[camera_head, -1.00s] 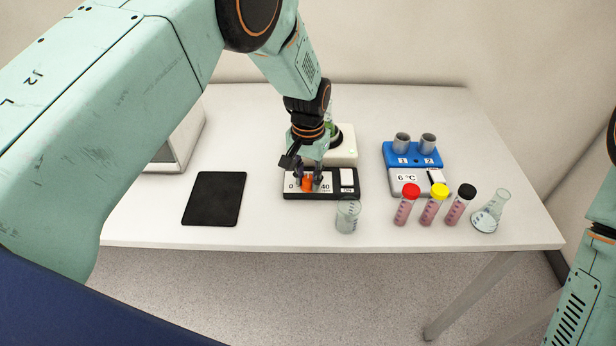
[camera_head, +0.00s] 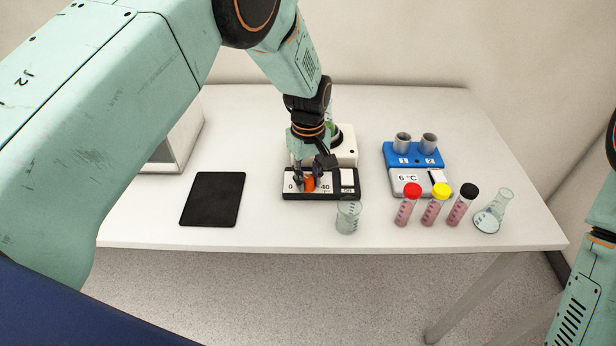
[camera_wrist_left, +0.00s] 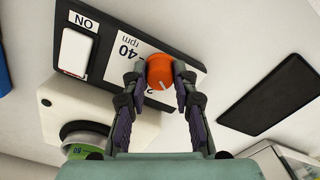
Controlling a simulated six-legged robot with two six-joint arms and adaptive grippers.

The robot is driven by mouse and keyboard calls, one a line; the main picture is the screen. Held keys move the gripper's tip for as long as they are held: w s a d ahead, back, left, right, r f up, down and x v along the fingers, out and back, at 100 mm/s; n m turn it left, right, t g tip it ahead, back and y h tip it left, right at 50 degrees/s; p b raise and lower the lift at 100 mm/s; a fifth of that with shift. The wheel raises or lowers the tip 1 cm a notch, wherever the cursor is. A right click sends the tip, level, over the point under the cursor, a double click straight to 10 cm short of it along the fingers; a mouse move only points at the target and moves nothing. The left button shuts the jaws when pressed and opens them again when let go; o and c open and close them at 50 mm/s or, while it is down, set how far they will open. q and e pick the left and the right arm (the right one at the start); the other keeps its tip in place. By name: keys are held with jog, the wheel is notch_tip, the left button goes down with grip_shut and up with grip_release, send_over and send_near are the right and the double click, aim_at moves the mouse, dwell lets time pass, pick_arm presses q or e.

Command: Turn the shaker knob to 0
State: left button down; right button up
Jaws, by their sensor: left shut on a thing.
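The shaker knob (camera_wrist_left: 160,70) is orange with a short white pointer line. It sits on the black-framed control panel (camera_head: 349,195) with a white scale face. In the wrist view the pointer slants down and to the right in the picture. The 40 rpm label shows beside the knob, and a label starting with 2 is partly covered by a finger. In the head view the 0 is left of the knob. My left gripper (camera_wrist_left: 160,80) is shut on the knob, one finger on each side. My right gripper is out of view.
The white shaker body (camera_head: 345,152) stands behind the panel. A white switch (camera_head: 347,178) is right of the knob. A beaker (camera_head: 348,216) stands close in front. Capped tubes (camera_head: 432,206), a flask (camera_head: 490,212) and a blue block (camera_head: 412,155) are right. A black pad (camera_head: 212,199) lies left.

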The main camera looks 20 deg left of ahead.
aim_at(308, 179)
pick_arm(q)
jog(key=n, duration=0.7)
jog(key=shift+b, duration=0.35)
dwell(0.4)
jog(key=c, duration=1.1)
grip_release()
jog(key=shift+o, duration=0.2)
notch_tip(308, 179, up, 12)
jog(key=shift+s+f, duration=0.1)
